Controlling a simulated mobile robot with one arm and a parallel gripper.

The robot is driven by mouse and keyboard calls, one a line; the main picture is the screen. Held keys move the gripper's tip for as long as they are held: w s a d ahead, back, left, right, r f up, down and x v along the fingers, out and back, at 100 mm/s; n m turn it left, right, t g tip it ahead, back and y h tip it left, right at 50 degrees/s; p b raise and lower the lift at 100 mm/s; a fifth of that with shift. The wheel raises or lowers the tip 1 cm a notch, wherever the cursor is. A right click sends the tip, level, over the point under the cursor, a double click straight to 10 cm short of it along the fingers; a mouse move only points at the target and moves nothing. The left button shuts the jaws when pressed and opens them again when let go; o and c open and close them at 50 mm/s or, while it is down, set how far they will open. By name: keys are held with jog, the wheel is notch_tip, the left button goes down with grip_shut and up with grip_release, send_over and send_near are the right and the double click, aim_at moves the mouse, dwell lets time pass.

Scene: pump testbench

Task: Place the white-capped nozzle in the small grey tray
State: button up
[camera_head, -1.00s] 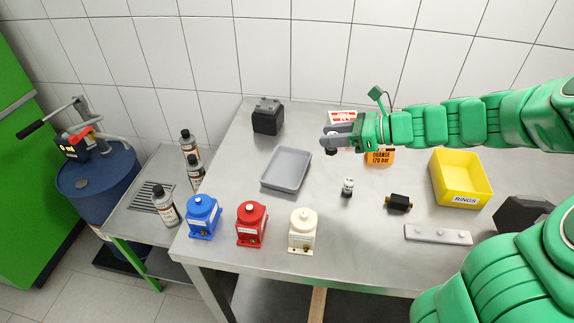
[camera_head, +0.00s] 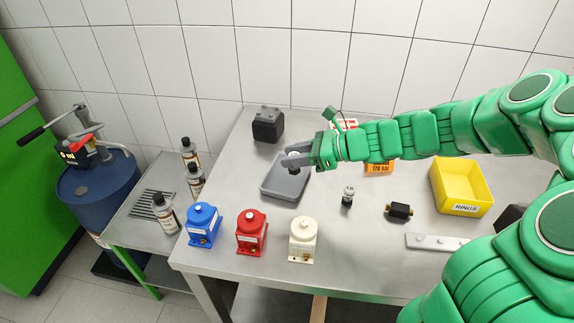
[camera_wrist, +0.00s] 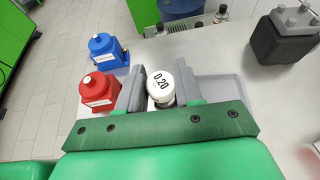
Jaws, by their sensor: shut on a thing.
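My gripper (camera_head: 295,158) is shut on the white-capped nozzle (camera_wrist: 160,80). Its round white cap, marked 0.20, shows between the two grey fingers in the wrist view (camera_wrist: 161,90). In the head view the fingers hide most of the nozzle; its dark lower end shows just below them. The small grey tray (camera_head: 279,193) lies on the steel table. My gripper is over its upper right part in the head view, apparently above the tray floor. The tray looks empty where visible. It shows partly behind the right finger in the wrist view (camera_wrist: 228,90).
Blue (camera_head: 203,224), red (camera_head: 251,232) and cream (camera_head: 302,240) pump units stand along the front edge. A black block (camera_head: 268,125) stands behind the tray. Another small nozzle-like part (camera_head: 347,196), a black fitting (camera_head: 399,211) and a yellow bin (camera_head: 461,187) are to the right.

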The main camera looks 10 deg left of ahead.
jog(key=w+a+f, duration=0.1)
jog(key=w+f, duration=0.1)
jog(key=w+a+f, duration=0.1)
jog(key=w+f, duration=0.1)
jog(key=w+a+f, duration=0.1)
jog(key=w+f, duration=0.2)
jog(key=shift+w+f, duration=0.1)
jog(key=shift+f, duration=1.5)
jog(key=shift+f, duration=0.1)
jog(key=o, duration=1)
jog(key=shift+o, duration=0.2)
jog(key=v, duration=1.2)
